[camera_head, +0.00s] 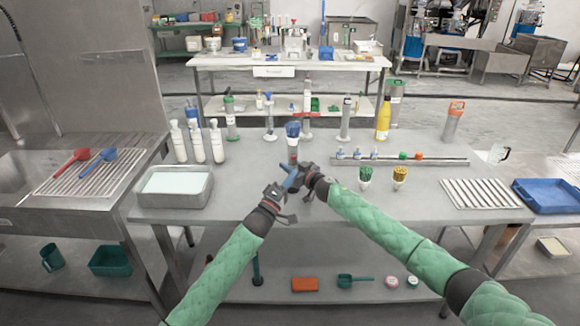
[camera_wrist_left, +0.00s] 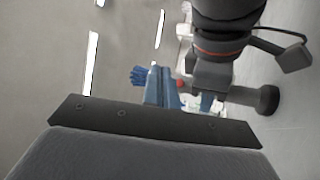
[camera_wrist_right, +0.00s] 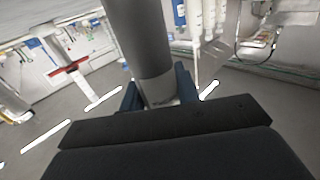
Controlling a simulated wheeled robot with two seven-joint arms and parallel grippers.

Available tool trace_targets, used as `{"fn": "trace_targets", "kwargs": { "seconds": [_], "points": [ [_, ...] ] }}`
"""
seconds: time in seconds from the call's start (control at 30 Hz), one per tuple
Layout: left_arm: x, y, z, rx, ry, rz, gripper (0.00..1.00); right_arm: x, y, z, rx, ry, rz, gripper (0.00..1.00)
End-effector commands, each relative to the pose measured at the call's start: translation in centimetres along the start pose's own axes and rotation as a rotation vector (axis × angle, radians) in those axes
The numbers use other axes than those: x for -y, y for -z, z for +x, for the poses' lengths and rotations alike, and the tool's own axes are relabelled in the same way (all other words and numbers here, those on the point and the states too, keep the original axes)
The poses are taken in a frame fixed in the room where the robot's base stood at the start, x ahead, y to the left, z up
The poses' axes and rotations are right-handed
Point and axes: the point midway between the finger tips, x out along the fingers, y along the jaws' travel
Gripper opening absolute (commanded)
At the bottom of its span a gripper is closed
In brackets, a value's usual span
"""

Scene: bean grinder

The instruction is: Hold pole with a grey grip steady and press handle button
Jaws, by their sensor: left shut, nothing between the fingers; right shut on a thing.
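The pole in the head view has a blue top (camera_head: 292,130) and a pale shaft below it, with a small reddish spot near the grippers. My right gripper (camera_wrist_right: 158,92) is shut on the pole's grey grip (camera_wrist_right: 140,35), which shows large between its blue fingers in the right wrist view. My left gripper (camera_head: 289,181) is shut and empty, close beside the right gripper. In the left wrist view a small red button (camera_wrist_left: 180,83) shows right by the left fingertips (camera_wrist_left: 163,85). I cannot tell whether they touch it. The pole's lower part is hidden by the grippers.
On the steel table (camera_head: 230,190), a tray of pale liquid (camera_head: 175,182) stands left and white bottles (camera_head: 197,140) behind it. Green-topped (camera_head: 365,173) and yellow-topped (camera_head: 399,173) items stand right, near a long rack (camera_head: 440,162). The table's front middle is clear.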

Motion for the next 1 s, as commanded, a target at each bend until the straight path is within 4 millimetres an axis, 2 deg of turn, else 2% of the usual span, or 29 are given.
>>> {"fn": "trace_targets", "kwargs": {
  "seconds": [0.5, 1.0],
  "points": [
    [2.9, 2.9, 4.1, 0.0, 0.001, 0.001, 0.0, 0.0, 0.0, 0.0, 0.0, 0.0, 0.0, 0.05],
    [3.5, 3.5, 4.8, 0.0, 0.001, 0.001, 0.0, 0.0, 0.0, 0.0, 0.0, 0.0, 0.0, 0.05]
  ]
}}
